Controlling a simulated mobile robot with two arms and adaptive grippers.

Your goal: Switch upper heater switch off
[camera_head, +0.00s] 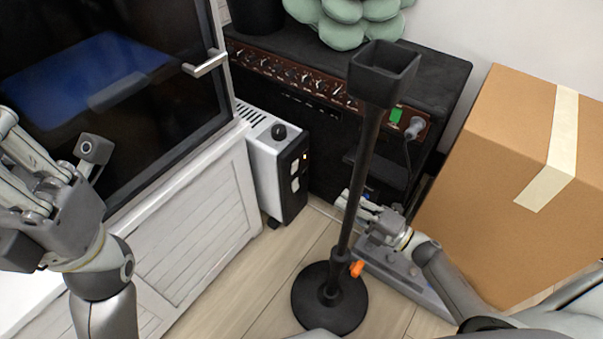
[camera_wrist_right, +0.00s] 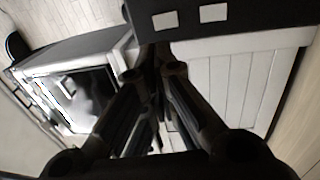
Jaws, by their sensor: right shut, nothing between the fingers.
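The heater (camera_head: 262,166) is a slim white box with a black front panel, standing between the white cabinet and the black amplifier. A black knob is on its top. Its panel carries two pale switches, the upper switch (camera_head: 295,167) and the lower switch (camera_head: 295,185), with a small orange light above them. My right gripper (camera_head: 343,201) is shut and empty, right of the heater and apart from it, partly behind the stand's pole. In the right wrist view, the panel (camera_wrist_right: 235,22) with both switches shows beyond the shut fingertips. My left gripper (camera_head: 22,170) is at the left edge; its finger opening is unclear.
A black stand (camera_head: 358,185) with a round base rises in front of my right gripper. The amplifier (camera_head: 440,75) is behind, with a green plant on top. A cardboard box (camera_head: 490,190) fills the right. The white cabinet (camera_head: 195,200) borders the heater's left. Some floor before the heater is clear.

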